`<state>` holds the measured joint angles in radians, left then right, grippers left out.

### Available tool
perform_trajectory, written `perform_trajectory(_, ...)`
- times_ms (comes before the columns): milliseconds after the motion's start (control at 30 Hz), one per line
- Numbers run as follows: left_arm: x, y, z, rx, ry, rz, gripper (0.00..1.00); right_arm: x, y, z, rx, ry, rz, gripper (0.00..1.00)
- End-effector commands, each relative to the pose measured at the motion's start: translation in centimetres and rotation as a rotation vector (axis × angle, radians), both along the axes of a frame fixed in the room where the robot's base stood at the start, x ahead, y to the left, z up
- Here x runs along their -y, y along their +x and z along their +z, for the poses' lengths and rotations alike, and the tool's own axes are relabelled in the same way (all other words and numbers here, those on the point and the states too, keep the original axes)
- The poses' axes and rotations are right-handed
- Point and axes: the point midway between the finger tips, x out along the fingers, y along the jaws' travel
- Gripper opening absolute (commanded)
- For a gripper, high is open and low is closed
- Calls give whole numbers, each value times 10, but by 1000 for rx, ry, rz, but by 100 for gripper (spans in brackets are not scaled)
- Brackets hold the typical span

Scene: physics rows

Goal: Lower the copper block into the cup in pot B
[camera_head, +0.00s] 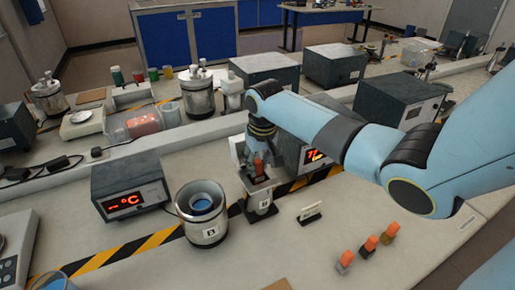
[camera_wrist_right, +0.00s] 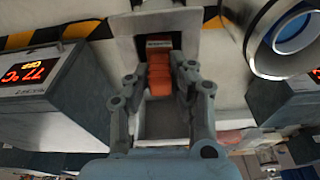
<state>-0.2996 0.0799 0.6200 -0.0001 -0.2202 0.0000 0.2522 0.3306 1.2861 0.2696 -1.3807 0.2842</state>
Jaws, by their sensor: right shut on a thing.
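My right gripper (camera_head: 260,156) points down and is shut on an orange grip piece (camera_head: 259,168), seen between the fingers in the wrist view (camera_wrist_right: 160,78). I take this as the handle of the copper block; its metal part is hidden. The grip is over an open grey metal holder (camera_head: 262,206), whose inside shows in the wrist view (camera_wrist_right: 160,118). Pot B (camera_head: 208,233), a steel pot with a "B" label, stands just left of the holder. Inside it is a cup (camera_head: 201,204) with a blue interior. My left gripper is out of view.
A dark heater box (camera_head: 130,188) with a red display stands left of pot B; another (camera_head: 312,150) is behind my gripper. Striped tape (camera_head: 100,259) crosses the bench.

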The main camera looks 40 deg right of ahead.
Motion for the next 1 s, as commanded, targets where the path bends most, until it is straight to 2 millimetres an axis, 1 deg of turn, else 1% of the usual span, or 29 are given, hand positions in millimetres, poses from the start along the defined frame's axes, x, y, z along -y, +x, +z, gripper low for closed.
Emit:
perform_trajectory(33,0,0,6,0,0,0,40,0,0,7,1,0,0,0)
perform_trajectory(167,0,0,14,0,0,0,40,0,0,15,1,0,0,0)
perform_trajectory(300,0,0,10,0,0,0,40,1,1,22,3,-1,0,0)
perform_trajectory(1000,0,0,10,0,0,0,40,1,0,66,2,-2,0,0)
